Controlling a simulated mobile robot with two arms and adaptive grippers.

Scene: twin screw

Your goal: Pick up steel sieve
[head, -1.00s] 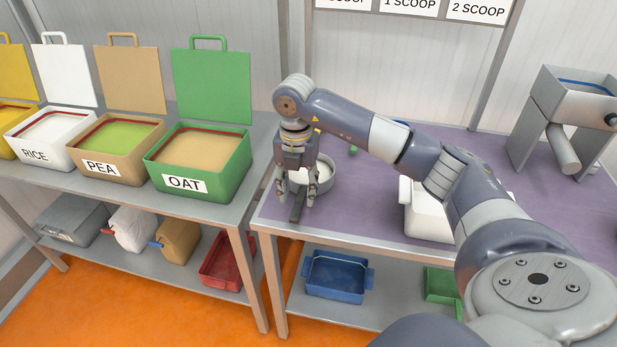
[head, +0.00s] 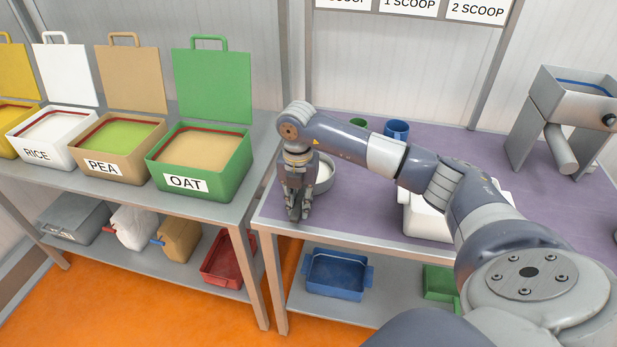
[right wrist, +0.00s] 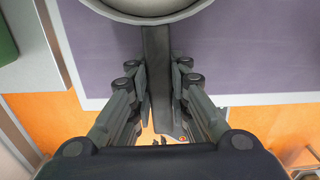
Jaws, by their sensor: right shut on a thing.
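The steel sieve (head: 325,173) is a round, pale-rimmed metal bowl on the purple table near its left front corner. It is partly hidden behind my right gripper (head: 299,214). In the right wrist view the bowl of the sieve (right wrist: 150,14) is at the top edge, and its flat dark handle runs down between the fingers. My right gripper (right wrist: 160,90) points down and is shut on that handle. The sieve appears to rest on the table. My left gripper is not in view.
A white container (head: 428,220) stands right of the sieve, partly behind my arm. A blue cup (head: 397,130) is behind, and a grey machine (head: 560,110) stands at right. The green OAT bin (head: 200,160) is on the neighbouring left table. The front table edge is close to the gripper.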

